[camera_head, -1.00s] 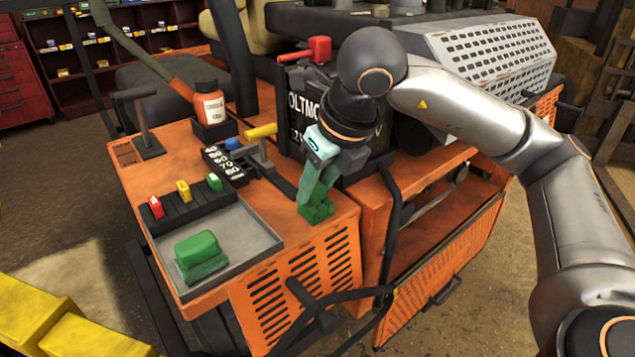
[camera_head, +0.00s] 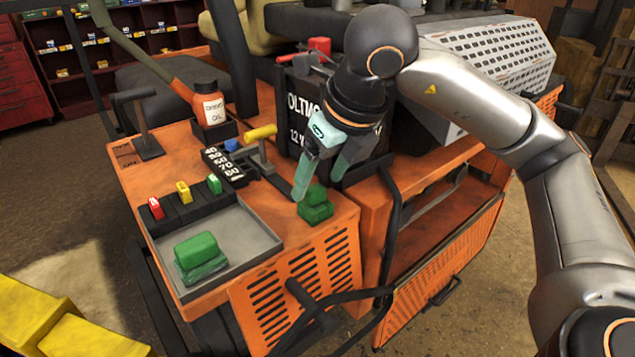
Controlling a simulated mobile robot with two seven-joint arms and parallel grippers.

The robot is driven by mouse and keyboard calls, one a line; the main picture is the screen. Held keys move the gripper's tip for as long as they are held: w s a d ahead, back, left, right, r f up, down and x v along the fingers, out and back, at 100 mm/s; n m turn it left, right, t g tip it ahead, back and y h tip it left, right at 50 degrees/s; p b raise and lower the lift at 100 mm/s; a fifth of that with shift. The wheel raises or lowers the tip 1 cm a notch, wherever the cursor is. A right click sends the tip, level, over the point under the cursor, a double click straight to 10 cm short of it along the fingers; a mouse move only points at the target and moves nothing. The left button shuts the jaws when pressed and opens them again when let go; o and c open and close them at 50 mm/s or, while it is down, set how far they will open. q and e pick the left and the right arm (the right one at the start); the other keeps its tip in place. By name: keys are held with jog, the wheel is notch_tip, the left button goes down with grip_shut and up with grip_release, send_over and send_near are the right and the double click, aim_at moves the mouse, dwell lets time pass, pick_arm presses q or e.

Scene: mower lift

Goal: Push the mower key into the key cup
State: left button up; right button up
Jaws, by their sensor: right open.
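A small two-tier green piece (camera_head: 315,209) stands on the orange deck near its right front edge. It looks like the mower key in its key cup, but I cannot tell key from cup, or how deep it sits. My right gripper (camera_head: 319,184) is open just above and behind it, fingers pointing down. One finger passes to the left of the green piece and the other is to its right; I cannot tell whether either touches it. My left gripper is out of view.
A grey tray (camera_head: 246,253) at the deck's front left holds a green block (camera_head: 197,250). Red, yellow and green pieces (camera_head: 183,192) stand in a black rack behind it. A yellow-handled lever (camera_head: 261,132), an oil bottle (camera_head: 209,107) and a black battery (camera_head: 300,108) are behind.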

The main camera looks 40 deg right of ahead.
jog(key=p+v, duration=0.1)
jog(key=v, duration=0.9)
jog(key=shift+p, duration=0.4)
jog(key=shift+s, duration=0.15)
